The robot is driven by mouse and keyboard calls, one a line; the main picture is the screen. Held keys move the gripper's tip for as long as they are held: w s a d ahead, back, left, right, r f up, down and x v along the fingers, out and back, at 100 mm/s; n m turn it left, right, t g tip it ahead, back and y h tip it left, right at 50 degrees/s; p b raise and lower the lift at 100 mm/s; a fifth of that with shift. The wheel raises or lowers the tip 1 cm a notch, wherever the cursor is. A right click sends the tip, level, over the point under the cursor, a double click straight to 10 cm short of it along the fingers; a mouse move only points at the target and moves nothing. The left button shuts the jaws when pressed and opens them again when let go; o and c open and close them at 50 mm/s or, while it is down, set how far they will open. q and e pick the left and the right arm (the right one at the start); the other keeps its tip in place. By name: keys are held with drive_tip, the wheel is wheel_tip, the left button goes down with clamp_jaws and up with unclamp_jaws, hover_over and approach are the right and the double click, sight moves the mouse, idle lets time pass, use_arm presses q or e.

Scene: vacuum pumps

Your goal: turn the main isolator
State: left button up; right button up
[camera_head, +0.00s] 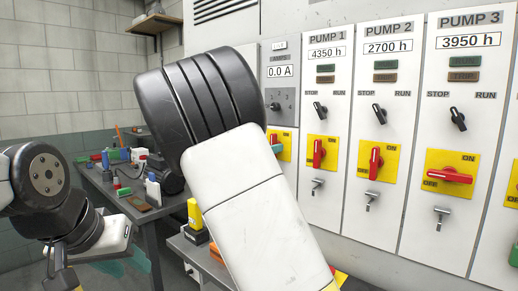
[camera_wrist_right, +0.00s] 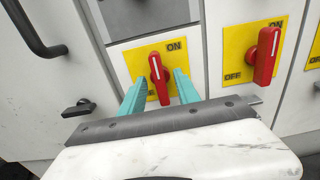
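The main isolator appears to be the red handle (camera_wrist_right: 160,80) on a yellow plate, upright in the right wrist view. ON shows at the plate's upper right; the lower-left label is mostly covered. In the head view, part of its yellow plate (camera_head: 285,153) shows beside my right arm. My right gripper (camera_wrist_right: 160,76) is open, with one teal finger on each side of the handle; I cannot tell whether they touch it.
Red isolators for pump 1 (camera_head: 318,152) and pump 2 (camera_head: 375,163) stand upright; pump 3's (camera_head: 449,175) lies sideways. Black selector knobs sit above and latches below. A cluttered bench (camera_head: 150,212) stands left. A black door handle (camera_wrist_right: 38,35) is left of the plate.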

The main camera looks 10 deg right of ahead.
drive_tip(key=shift+a, duration=0.1)
drive_tip(key=shift+v, duration=0.9)
drive_tip(key=shift+s+a, duration=0.1)
drive_tip(key=v, duration=0.5)
drive_tip(key=shift+s+a, duration=0.25)
drive_tip(key=shift+a, duration=0.05)
